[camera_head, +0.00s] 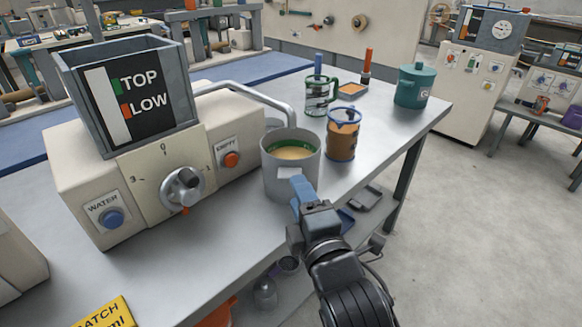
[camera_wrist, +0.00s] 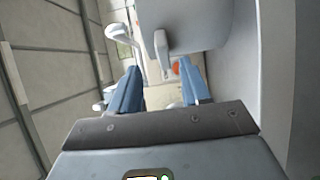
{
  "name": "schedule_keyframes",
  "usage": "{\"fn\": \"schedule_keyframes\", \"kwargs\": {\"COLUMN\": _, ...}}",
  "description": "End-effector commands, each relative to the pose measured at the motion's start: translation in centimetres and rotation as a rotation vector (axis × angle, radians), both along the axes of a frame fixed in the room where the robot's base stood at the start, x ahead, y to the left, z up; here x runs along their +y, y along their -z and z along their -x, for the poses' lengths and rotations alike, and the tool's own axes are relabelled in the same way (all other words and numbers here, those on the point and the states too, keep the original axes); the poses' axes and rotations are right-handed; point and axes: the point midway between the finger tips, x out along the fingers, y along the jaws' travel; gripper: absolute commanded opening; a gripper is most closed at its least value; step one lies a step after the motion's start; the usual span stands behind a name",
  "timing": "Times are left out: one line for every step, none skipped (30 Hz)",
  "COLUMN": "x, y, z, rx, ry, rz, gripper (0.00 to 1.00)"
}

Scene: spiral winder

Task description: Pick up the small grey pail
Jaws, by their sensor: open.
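The small grey pail (camera_head: 279,178) stands upright on the grey table, in front of the cream machine and below its bent metal pipe. It has a pale label, a green band inside its rim and yellowish contents. My gripper (camera_head: 301,184) is in front of the pail's lower right side in the head view and hides part of it. In the wrist view my gripper (camera_wrist: 160,88) has its two blue fingers apart with nothing held between them. A pale grey body shows beyond them; I cannot tell whether it is the pail. Contact with the pail cannot be told.
An amber jar with a blue rim (camera_head: 341,140) stands close right of the pail. A glass press (camera_head: 318,95) and a teal lidded pot (camera_head: 413,86) stand behind. The cream machine (camera_head: 85,175) fills the left. Dark trays (camera_head: 368,199) lie below the table's right edge.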

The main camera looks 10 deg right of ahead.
Motion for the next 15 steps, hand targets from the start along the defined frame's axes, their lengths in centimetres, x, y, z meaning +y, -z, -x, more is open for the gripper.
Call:
{"fn": "schedule_keyframes", "kwargs": {"x": -0.1, "y": 0.0, "z": -0.4, "rx": -0.001, "ry": 0.001, "rz": 0.001, "gripper": 0.47}}
{"fn": "schedule_keyframes", "kwargs": {"x": -0.1, "y": 0.0, "z": -0.7, "rx": 0.000, "ry": 0.001, "rz": 0.001, "gripper": 0.47}}
{"fn": "schedule_keyframes", "kwargs": {"x": -0.2, "y": 0.1, "z": -1.2, "rx": 0.000, "ry": 0.002, "rz": 0.001, "gripper": 0.47}}
{"fn": "schedule_keyframes", "kwargs": {"x": -0.2, "y": 0.1, "z": -1.6, "rx": 0.000, "ry": 0.002, "rz": 0.002, "gripper": 0.47}}
{"fn": "schedule_keyframes", "kwargs": {"x": -0.2, "y": 0.2, "z": -2.1, "rx": 0.000, "ry": 0.003, "rz": 0.004, "gripper": 0.47}}
{"fn": "schedule_keyframes", "kwargs": {"x": -0.2, "y": 0.3, "z": -2.6, "rx": -0.001, "ry": 0.002, "rz": 0.003, "gripper": 0.47}}
{"fn": "schedule_keyframes", "kwargs": {"x": -0.3, "y": 0.4, "z": -3.1, "rx": 0.000, "ry": 0.003, "rz": 0.004, "gripper": 0.47}}
{"fn": "schedule_keyframes", "kwargs": {"x": -0.1, "y": 0.4, "z": -3.3, "rx": -0.001, "ry": 0.000, "rz": 0.004, "gripper": 0.47}}
{"fn": "schedule_keyframes", "kwargs": {"x": 0.0, "y": 0.4, "z": -3.8, "rx": -0.002, "ry": -0.001, "rz": 0.003, "gripper": 0.47}}
{"fn": "schedule_keyframes", "kwargs": {"x": 0.1, "y": 0.4, "z": -4.0, "rx": -0.002, "ry": -0.001, "rz": 0.002, "gripper": 0.47}}
{"fn": "schedule_keyframes", "kwargs": {"x": 0.1, "y": 0.5, "z": -4.3, "rx": -0.001, "ry": -0.002, "rz": 0.002, "gripper": 0.47}}
{"fn": "schedule_keyframes", "kwargs": {"x": 0.2, "y": 0.4, "z": -4.5, "rx": -0.002, "ry": -0.001, "rz": 0.001, "gripper": 0.47}}
{"fn": "schedule_keyframes", "kwargs": {"x": 0.2, "y": 0.4, "z": -4.7, "rx": -0.002, "ry": -0.001, "rz": 0.001, "gripper": 0.47}}
{"fn": "schedule_keyframes", "kwargs": {"x": 0.2, "y": 0.4, "z": -4.8, "rx": -0.001, "ry": 0.000, "rz": -0.001, "gripper": 0.47}}
{"fn": "schedule_keyframes", "kwargs": {"x": 0.2, "y": 0.5, "z": -4.9, "rx": -0.001, "ry": 0.000, "rz": -0.001, "gripper": 0.47}}
